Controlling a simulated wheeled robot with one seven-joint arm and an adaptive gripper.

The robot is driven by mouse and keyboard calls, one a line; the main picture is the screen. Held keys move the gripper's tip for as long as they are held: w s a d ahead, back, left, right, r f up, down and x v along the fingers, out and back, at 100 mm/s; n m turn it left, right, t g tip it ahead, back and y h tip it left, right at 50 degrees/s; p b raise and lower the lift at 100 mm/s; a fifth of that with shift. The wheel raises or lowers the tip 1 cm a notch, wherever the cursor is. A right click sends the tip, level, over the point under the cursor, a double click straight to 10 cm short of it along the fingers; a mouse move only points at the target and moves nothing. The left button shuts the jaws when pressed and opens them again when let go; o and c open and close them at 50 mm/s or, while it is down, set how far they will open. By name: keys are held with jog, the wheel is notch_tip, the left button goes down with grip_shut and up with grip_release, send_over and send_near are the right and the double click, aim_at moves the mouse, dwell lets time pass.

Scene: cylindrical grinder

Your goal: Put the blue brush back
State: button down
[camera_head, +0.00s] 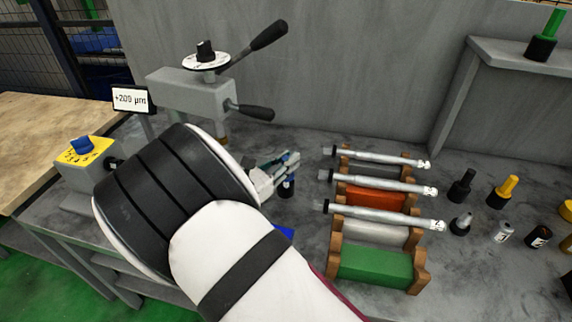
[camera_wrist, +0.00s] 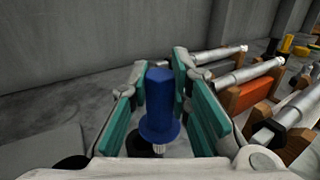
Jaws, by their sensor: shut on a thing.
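The blue brush (camera_wrist: 160,118) stands about upright between the teal pads of my gripper (camera_wrist: 161,62) in the wrist view; its handle has a wide blue collar. My gripper is shut on the handle. A dark round shape (camera_wrist: 140,147) shows below the collar; I cannot tell whether the brush touches it. In the head view my gripper (camera_head: 283,168) is over the grey table, left of the rack of rollers. A dark cup-like piece (camera_head: 286,188) shows just under the fingers there. The brush is mostly hidden by the fingers in that view.
A wooden rack (camera_head: 337,240) with metal shafts across it stands right of my gripper. A yellow-handled brush (camera_head: 508,187) and several small bottles stand farther right. A green-handled brush (camera_head: 546,35) stands on a shelf. A gauge stand (camera_head: 188,88) rises behind my arm.

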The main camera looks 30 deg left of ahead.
jog(key=shift+w+a+f, duration=0.2)
jog(key=shift+w+f, duration=0.2)
jog(key=shift+f, duration=0.25)
jog(key=shift+w+a+f, duration=0.25)
jog(key=shift+w+f, duration=0.15)
jog(key=shift+f, duration=0.2)
jog(key=shift+w+a+f, duration=0.2)
jog(key=shift+w+f, duration=0.2)
jog(key=shift+f, duration=0.25)
jog(key=shift+f, duration=0.1)
jog(key=shift+f, duration=0.35)
jog(key=c, duration=1.5)
grip_release()
jog(key=v, duration=0.8)
jog(key=r+v, duration=0.1)
jog(key=v, duration=0.3)
jog(key=shift+b, duration=0.3)
